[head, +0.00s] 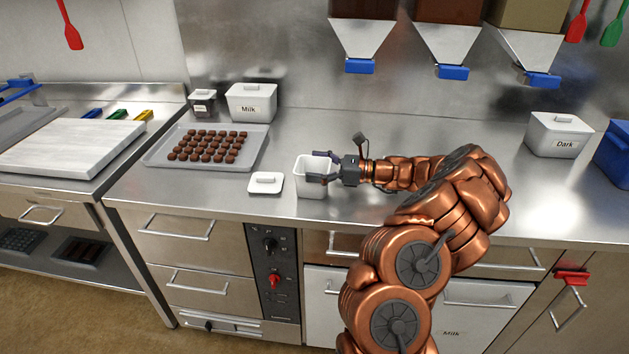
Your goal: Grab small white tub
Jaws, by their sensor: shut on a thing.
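I cannot tell whether the tub is lifted at all off the counter. A white square lid (266,183) with a handle lies flat on the counter just left of the tub.
A tray (158,155) of several chocolates lies to the left. Behind it stand a tub marked Milk (251,103) and a smaller container (203,103). A tub marked Dark (558,135) stands at the right. Hoppers with blue outlets (451,72) hang above. The counter behind my gripper is clear.

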